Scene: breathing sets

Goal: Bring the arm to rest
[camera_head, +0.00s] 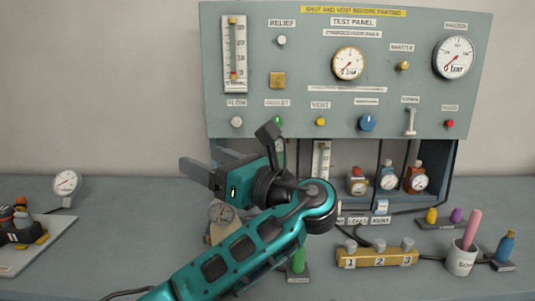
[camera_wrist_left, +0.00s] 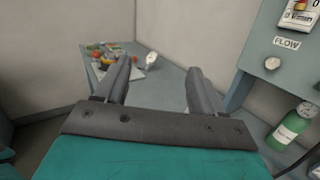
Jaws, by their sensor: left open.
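My left arm comes in from the lower left in the head view, teal with dark joints. Its left gripper (camera_head: 222,146) is raised in front of the lower left part of the test panel (camera_head: 300,75). The fingers are spread apart with nothing between them. In the left wrist view the two grey fingers of the left gripper (camera_wrist_left: 157,68) are also wide apart and empty, pointing toward the bench's far end and the wall. The gripper and arm hide part of the panel's lower edge and things below it. My right gripper is not in view.
A numbered yellow block (camera_head: 376,257), a white cup (camera_head: 461,260) with a pink item and a blue bottle (camera_head: 505,245) stand right of the arm. A green cylinder (camera_wrist_left: 293,125) stands at right in the wrist view.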

